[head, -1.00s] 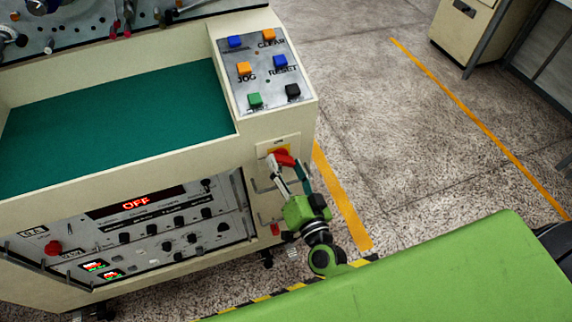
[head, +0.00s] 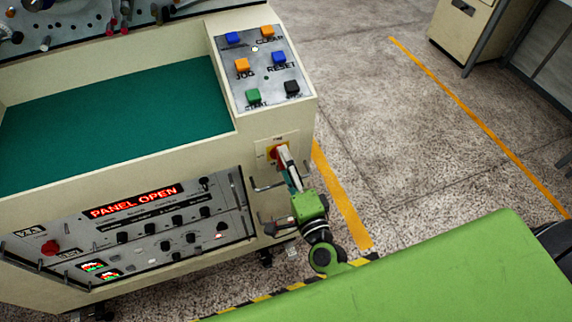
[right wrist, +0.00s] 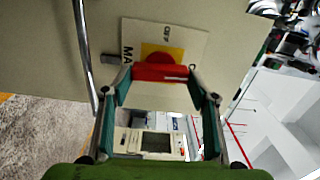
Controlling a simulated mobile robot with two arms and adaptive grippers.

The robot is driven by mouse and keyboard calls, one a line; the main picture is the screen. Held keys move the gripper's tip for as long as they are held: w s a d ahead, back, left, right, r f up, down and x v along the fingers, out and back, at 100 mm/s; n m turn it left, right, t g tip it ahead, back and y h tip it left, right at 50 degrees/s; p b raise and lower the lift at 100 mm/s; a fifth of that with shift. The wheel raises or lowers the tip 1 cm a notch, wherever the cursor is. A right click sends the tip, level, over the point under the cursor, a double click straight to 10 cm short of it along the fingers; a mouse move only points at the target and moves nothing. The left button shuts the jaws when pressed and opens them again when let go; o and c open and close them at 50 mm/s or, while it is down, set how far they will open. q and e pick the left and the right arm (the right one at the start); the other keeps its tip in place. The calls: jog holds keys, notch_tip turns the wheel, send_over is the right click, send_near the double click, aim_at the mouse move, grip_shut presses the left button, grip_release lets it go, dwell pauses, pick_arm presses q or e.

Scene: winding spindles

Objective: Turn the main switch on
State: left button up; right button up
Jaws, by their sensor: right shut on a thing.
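The main switch has a red handle (head: 273,152) on a yellow plate, on the cream front of the console below its button panel. The red display (head: 133,201) on the front panel reads PANEL OPEN. My left gripper is not in view.
The button panel (head: 261,68) has blue, orange, green and black buttons. A metal pull handle (head: 268,187) sticks out beside the switch. A green-topped recess (head: 120,98) lies to the left. Open floor (head: 400,150) with yellow lines lies to the right.

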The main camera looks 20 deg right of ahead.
jog(key=shift+m, duration=0.5)
jog(key=o, duration=1.1)
jog(key=s, duration=1.2)
jog(key=shift+d, duration=0.25)
